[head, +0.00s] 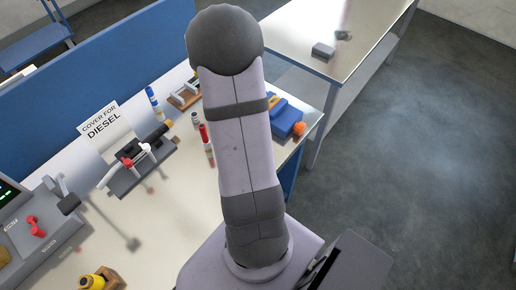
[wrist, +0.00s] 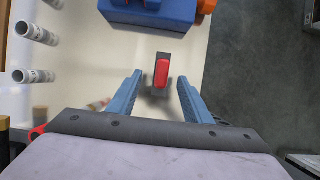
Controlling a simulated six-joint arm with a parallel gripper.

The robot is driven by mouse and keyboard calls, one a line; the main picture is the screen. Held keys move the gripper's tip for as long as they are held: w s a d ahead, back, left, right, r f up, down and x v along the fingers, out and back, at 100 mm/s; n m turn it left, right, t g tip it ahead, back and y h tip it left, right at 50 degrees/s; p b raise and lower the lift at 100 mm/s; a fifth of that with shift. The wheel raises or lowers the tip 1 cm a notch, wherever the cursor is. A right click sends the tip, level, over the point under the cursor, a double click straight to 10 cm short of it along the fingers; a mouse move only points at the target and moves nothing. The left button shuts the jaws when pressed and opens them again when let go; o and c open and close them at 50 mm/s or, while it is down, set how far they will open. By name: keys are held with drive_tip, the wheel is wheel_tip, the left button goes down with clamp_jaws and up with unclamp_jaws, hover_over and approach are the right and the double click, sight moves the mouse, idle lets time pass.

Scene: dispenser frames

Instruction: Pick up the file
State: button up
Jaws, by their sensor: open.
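In the wrist view, a narrow upright item with a red handle and dark grey ends (wrist: 162,70) stands out between and just beyond my fingertips. It looks like the file, but its full shape does not show from this angle. My gripper (wrist: 159,80) is open, with one blue finger on each side of the item and a visible gap to each. In the head view my arm covers the gripper and this item.
A blue box (head: 286,117) with an orange knob (head: 299,129) lies just beyond the item. Several pale cylinders (wrist: 38,76) line the left in the wrist view. The bench edge and grey floor (wrist: 250,80) are to the right. A black-framed fixture (head: 125,178) stands left in the head view.

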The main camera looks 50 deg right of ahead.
drive_tip(key=shift+s+b+x, duration=0.2)
drive_tip(key=shift+b+x, duration=0.8)
drive_tip(key=shift+x, duration=1.75)
clamp_jaws()
